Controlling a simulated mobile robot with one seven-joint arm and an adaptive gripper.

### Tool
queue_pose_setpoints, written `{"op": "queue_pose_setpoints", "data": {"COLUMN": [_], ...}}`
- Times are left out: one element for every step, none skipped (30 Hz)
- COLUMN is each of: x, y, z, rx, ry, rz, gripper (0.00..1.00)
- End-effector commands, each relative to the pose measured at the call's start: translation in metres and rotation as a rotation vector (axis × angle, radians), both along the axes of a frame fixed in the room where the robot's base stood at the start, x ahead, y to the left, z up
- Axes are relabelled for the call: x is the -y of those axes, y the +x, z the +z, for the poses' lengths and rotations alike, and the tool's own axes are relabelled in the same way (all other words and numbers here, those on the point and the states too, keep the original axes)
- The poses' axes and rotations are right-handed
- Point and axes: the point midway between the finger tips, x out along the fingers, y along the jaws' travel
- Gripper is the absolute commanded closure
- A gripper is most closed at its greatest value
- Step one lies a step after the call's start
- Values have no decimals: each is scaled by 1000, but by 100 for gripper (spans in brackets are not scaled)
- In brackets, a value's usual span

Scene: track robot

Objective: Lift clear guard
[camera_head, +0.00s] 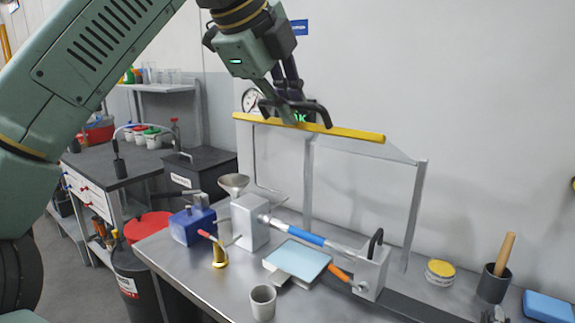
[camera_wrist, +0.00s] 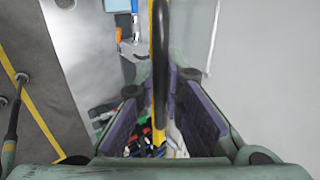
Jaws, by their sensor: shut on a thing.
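The clear guard (camera_head: 352,146) is a faint see-through panel with a yellow bar (camera_head: 345,131) along its front edge. Its yellow edge is high over the bench, about level with the tops of the grey posts (camera_head: 417,205). My gripper (camera_head: 297,112) is shut at the middle-left of this edge. In the wrist view the yellow bar and a dark handle (camera_wrist: 160,50) run between the two pads of my gripper (camera_wrist: 152,97). The exact contact is partly hidden by the fingers.
Under the guard, the steel bench (camera_head: 215,275) carries a white block (camera_head: 249,222), a blue rod (camera_head: 305,235), a pale blue pad (camera_head: 302,259) and a cup (camera_head: 263,302). A mortar-like pot (camera_head: 493,284) stands at the right. The wall is close behind.

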Motion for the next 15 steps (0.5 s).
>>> {"op": "queue_pose_setpoints", "data": {"x": [0,1,1,2,3,4,5,6,7,8,9,11,11,12,13], "y": [0,1,1,2,3,5,6,8,9,10,12,13,15,16,17], "z": [1,2,4,7,9,13,15,17,20,23,24,26,28,30,34], "rx": [1,1,1,1,2,1,2,1,1,2,2,2,2,2,2], "ry": [-1,-1,-1,-1,-1,-2,-1,-1,-1,-1,-1,-2,-2,-3,-4], "rz": [0,0,0,0,0,1,0,0,0,0,-1,-1,-1,-2,-1], "gripper": [100,100,100,100,100,100,100,100,100,100,100,100,100,100,100]}}
